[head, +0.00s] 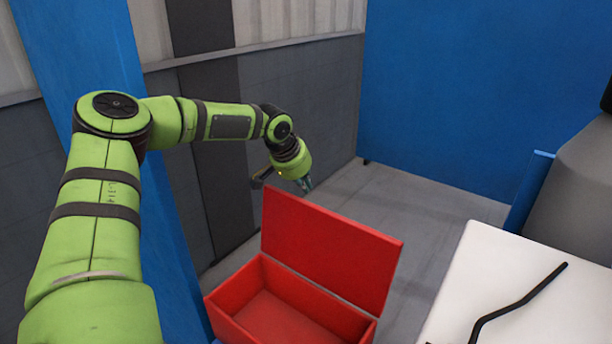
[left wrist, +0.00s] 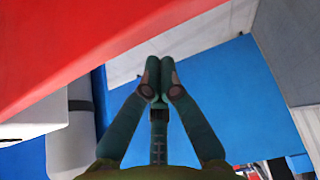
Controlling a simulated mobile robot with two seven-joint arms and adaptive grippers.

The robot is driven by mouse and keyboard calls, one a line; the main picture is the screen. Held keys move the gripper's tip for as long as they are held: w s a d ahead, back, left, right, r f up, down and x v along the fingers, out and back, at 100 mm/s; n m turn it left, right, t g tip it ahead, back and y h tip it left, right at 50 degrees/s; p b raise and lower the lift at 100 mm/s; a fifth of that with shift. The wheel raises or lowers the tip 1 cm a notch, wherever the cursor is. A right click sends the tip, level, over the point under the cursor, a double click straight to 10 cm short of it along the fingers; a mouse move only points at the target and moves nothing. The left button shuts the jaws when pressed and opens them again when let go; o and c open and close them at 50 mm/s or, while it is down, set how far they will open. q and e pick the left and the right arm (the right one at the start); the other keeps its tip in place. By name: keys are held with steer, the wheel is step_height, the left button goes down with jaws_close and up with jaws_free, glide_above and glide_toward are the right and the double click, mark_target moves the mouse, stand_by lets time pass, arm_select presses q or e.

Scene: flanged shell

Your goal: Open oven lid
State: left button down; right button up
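The oven shows as a red open-topped box (head: 222,304) at the bottom middle of the head view. Its red lid (head: 330,250) stands up steeply along the back edge, so the empty inside is visible. My left gripper (head: 307,185) is just above and behind the lid's top edge, pointing down, apart from the lid as far as I can tell. In the left wrist view the gripper (left wrist: 159,80) has its fingertips together with nothing between them. A red surface, likely the lid (left wrist: 90,40), fills the upper left there. My right gripper is not in view.
A white table (head: 450,290) stands at the right with a bent black rod (head: 520,301) on it. A blue wall panel (head: 480,90) is at the back, and a grey machine (head: 580,200) at the right edge. Grey floor (head: 390,200) behind the box is clear.

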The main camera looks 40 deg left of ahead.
arm_select(q)
steer(key=s, duration=0.1)
steer(key=s+p, duration=0.1)
steer(key=shift+s+d+r, duration=0.15)
steer(key=shift+s+r, duration=0.1)
steer(key=shift+s, duration=0.05)
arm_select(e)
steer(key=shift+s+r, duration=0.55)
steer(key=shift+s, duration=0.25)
arm_select(q)
steer(key=shift+s, duration=0.1)
